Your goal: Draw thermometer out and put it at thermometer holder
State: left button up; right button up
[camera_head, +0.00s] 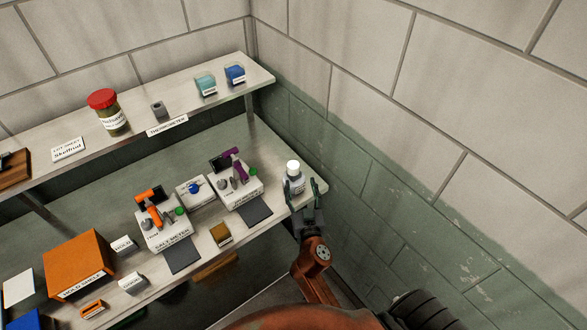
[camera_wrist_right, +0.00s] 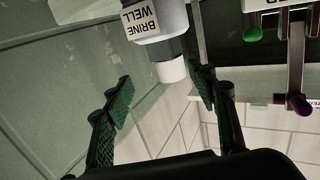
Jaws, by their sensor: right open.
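The brine well (camera_head: 297,185) is a grey bottle with a white label, upright at the right end of the lower shelf. A white cap-like piece (camera_head: 292,166) tops it; I cannot tell whether this is the thermometer's head. My right gripper (camera_head: 302,192) is open at the bottle, its fingers apart. In the right wrist view, the brine well (camera_wrist_right: 148,18) and its white top (camera_wrist_right: 172,70) appear upside down, between or just beyond the open fingers (camera_wrist_right: 163,87). A small grey block (camera_head: 158,108) with a hole stands behind the THERMOMETER label (camera_head: 167,126) on the upper shelf. My left gripper is out of view.
Left of the bottle stand a white box with purple parts (camera_head: 240,186), a white box with a blue knob (camera_head: 195,190) and the salt meter (camera_head: 165,234). A red-lidded jar (camera_head: 108,114) and teal and blue blocks (camera_head: 235,75) stand on the upper shelf. The wall is close right.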

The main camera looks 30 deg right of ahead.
aim_at(294, 172)
jog(key=shift+w+a+r+t+y, duration=0.2)
jog(key=shift+w+a+r, duration=0.15)
jog(key=shift+w, duration=0.15)
jog(key=shift+w+a+r+t+y, duration=0.2)
jog(key=shift+w+a, duration=0.15)
jog(key=shift+w, duration=0.1)
jog(key=x, duration=0.3)
jog(key=d+p+x, duration=0.1)
jog(key=x, duration=0.2)
jog(key=shift+r+p, duration=0.15)
jog(key=shift+p, duration=0.15)
jog(key=shift+w+d, duration=0.25)
jog(key=shift+w, duration=0.1)
jog(key=shift+c, duration=0.6)
jog(key=c, duration=1.2)
